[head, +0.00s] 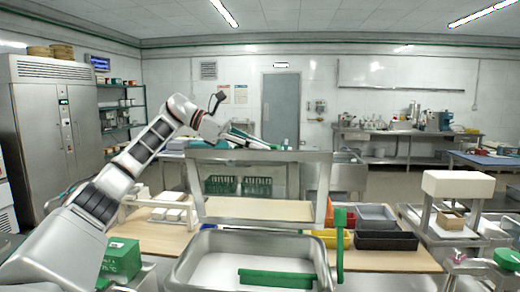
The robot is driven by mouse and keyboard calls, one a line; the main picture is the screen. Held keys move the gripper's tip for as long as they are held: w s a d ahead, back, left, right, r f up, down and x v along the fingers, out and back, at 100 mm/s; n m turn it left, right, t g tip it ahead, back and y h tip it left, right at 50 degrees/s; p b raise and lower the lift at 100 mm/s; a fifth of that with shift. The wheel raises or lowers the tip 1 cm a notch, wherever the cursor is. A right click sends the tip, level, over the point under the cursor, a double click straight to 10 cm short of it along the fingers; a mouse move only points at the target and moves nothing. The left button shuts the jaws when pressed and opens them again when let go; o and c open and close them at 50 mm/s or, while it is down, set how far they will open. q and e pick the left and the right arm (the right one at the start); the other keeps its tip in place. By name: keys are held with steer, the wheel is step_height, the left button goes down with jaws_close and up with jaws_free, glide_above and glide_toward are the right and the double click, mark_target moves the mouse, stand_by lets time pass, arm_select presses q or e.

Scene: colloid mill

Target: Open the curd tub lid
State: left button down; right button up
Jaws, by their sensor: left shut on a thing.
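The curd tub (176,275) is a stainless basin at the bottom middle, with a white inside. Its lid (259,156) looks like a metal frame with a see-through middle. It stands raised and tilted up behind the tub's back rim, so the tub is uncovered from above. My left gripper (262,142) is at the lid's top edge, shut on the lid; its fingertips are small and partly hidden by that edge. My right gripper is not in view.
A green bar (275,279) lies in the tub and a green upright piece (340,240) stands at its right rim. A green box (121,260) is at left. Grey and black bins (386,241) are on the table at right, near a white-topped press (457,186).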

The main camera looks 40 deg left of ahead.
arm_select(q)
steer(key=shift+w+f, duration=0.15)
steer(key=shift+f, duration=0.1)
steer(key=c, duration=2.4)
jaws_free()
steer(key=shift+a, duration=0.1)
steer(key=shift+r, duration=0.15)
steer(key=shift+a+r, duration=0.1)
steer(key=shift+a, duration=0.1)
steer(key=v, duration=1.1)
steer(key=shift+s+a, duration=0.15)
steer(key=shift+s, duration=0.1)
